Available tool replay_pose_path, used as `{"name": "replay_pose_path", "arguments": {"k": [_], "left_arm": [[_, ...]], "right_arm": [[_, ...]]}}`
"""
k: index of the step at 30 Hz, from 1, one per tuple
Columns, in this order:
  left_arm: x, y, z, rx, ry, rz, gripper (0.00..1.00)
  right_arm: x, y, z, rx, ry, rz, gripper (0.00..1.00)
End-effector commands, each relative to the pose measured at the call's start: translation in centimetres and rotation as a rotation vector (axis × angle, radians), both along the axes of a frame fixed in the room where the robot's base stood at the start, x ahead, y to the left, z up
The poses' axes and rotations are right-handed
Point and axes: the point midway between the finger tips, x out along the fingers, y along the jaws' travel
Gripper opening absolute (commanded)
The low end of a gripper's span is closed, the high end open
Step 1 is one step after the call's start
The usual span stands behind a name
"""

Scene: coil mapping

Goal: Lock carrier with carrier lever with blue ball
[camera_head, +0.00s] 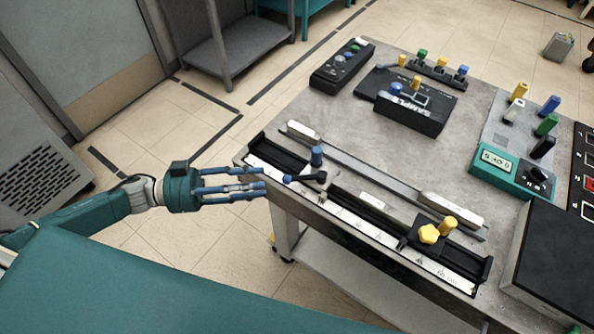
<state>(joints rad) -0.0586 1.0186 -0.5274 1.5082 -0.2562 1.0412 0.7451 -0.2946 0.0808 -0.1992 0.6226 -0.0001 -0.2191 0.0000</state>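The carrier (312,183) sits on the left part of a rail with a white scale strip, with a blue post (316,156) standing on it. Its black carrier lever (305,179) points left and ends in a small blue ball (288,179) near the bench's left edge. My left gripper (264,184) comes in from the left with its blue fingers extended and spread apart. It is open and empty, its fingertips a little left of the ball with a small gap. My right gripper is not in view.
A second carrier with a yellow knob (430,233) and yellow post sits at the rail's right end. The SAMPLE box (411,112), a black control box (342,63) and a teal meter unit (511,172) stand on the bench. Open floor lies left of the bench.

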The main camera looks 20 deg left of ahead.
Motion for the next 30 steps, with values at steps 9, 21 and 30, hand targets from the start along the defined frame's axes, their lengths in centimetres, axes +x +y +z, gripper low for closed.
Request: {"name": "replay_pose_path", "arguments": {"k": [9,21,30], "left_arm": [[2.5,-5.6,0.4,-0.003,-0.005,0.004,0.36],[3.7,-8.6,0.0,0.002,-0.001,0.005,0.36],[3.7,-8.6,0.0,0.001,-0.002,0.005,0.16]], "right_arm": [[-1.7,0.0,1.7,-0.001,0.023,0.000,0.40],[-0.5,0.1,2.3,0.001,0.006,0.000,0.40],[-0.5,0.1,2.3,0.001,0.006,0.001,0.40]]}}
